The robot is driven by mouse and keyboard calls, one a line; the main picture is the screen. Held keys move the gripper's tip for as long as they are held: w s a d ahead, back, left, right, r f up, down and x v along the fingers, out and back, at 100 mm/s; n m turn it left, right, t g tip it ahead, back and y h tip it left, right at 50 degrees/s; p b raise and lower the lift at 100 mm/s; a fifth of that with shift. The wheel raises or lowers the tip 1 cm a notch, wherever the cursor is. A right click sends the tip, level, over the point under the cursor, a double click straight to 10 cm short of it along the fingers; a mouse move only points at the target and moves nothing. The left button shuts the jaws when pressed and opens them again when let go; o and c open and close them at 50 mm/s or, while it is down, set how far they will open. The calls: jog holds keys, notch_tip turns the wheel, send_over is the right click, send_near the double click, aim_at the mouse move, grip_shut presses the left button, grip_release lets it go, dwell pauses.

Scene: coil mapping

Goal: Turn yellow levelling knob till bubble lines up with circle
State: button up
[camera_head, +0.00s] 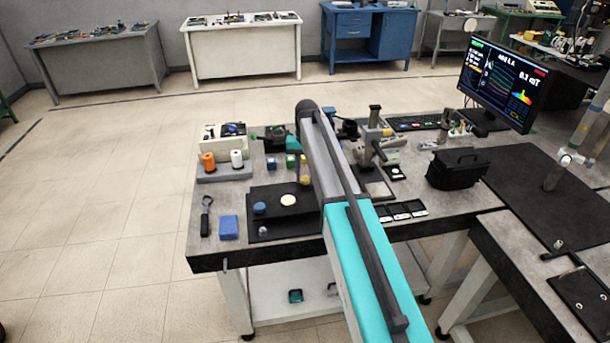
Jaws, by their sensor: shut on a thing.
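A small yellow upright piece (304,172) stands on the table just left of my arm. It is too small to tell whether it is the levelling knob. I cannot make out a bubble or a circle. My long grey and teal arm reaches over the table from the bottom of the view and covers its middle. My gripper does not show; the arm hides the area around its end.
The grey table (213,255) carries a black plate (290,226) with a round pale disc (288,201), a blue block (228,227), an orange spool (208,161) and a white spool (237,158). A black case (458,170) and a monitor (498,85) stand right. The left floor is clear.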

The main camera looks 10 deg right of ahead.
aim_at(307, 178)
jog(key=shift+s+d+f, duration=0.1)
jog(key=shift+s+f, duration=0.05)
jog(key=shift+f, duration=0.1)
jog(key=o, duration=1)
jog(key=shift+o, duration=0.2)
jog(key=shift+r, duration=0.1)
jog(key=shift+r, duration=0.1)
notch_tip(307, 178, up, 14)
jog(key=p, duration=0.7)
jog(key=shift+w+d+f, duration=0.15)
jog(key=shift+w+f, duration=0.05)
jog(key=shift+w, duration=0.05)
jog(key=shift+s+f, duration=0.1)
jog(key=shift+s, duration=0.05)
